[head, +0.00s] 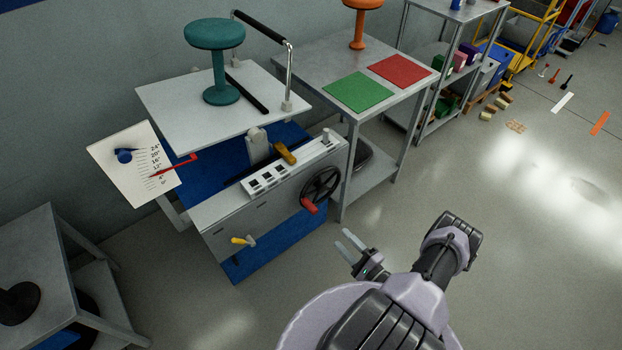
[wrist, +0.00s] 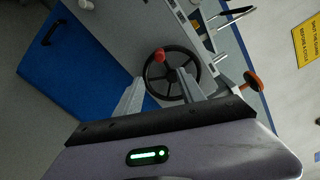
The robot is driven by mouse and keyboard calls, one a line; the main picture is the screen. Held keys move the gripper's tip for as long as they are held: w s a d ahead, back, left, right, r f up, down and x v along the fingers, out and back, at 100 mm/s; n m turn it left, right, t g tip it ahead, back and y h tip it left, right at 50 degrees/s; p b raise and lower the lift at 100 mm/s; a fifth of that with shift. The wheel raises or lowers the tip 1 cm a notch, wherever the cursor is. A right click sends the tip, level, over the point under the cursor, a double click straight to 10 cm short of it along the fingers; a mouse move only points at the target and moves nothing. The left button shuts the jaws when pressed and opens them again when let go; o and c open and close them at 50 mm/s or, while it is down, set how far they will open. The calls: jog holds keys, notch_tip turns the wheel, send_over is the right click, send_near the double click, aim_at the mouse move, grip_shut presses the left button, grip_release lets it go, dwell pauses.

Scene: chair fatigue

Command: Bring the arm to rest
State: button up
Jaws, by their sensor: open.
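My gripper (head: 348,245) is open and empty in the head view, held over the floor to the right of the test machine. My arm is folded, with its bent upper part at the lower right of the head view. In the wrist view, the two fingers of my gripper (wrist: 160,90) are spread apart. Beyond them shows the machine's black handwheel (wrist: 184,64) with a red knob. The fingers overlap the wheel in that picture, but the head view shows them apart from the handwheel (head: 320,186).
The test machine (head: 225,215) carries a teal stool (head: 217,60) on its platform. Behind it, a grey table (head: 320,65) holds a green mat (head: 358,92), a red mat (head: 400,70) and an orange stool (head: 360,20). Another table (head: 55,250) stands at lower left.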

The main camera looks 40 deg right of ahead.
jog(key=w+d+r+n+g+h, duration=0.2)
jog(key=w+d+r+n+g, duration=0.25)
jog(key=w+d+r, duration=0.8)
jog(key=w+d+r+n+g+h, duration=0.1)
jog(key=w+r+n, duration=0.1)
jog(key=w+r, duration=0.35)
jog(key=w+r+n+g+h, duration=0.1)
jog(key=w+r+n+g, duration=0.1)
jog(key=r, duration=0.7)
jog(key=a+r+n+g+h, duration=0.1)
jog(key=a+r+n, duration=0.1)
jog(key=a+r, duration=1)
jog(key=s+a+r+n+g+y, duration=0.1)
jog(key=s+a+r+n+g, duration=0.15)
jog(key=s+a+r, duration=0.7)
jog(key=s+a+r+n+g+y, duration=0.1)
jog(key=s+a+n+y, duration=0.4)
jog(key=s+a, duration=1.1)
jog(key=a, duration=0.4)
jog(key=shift+s+a+r, duration=0.25)
jog(key=shift+s+a, duration=0.05)
jog(key=shift+s, duration=0.05)
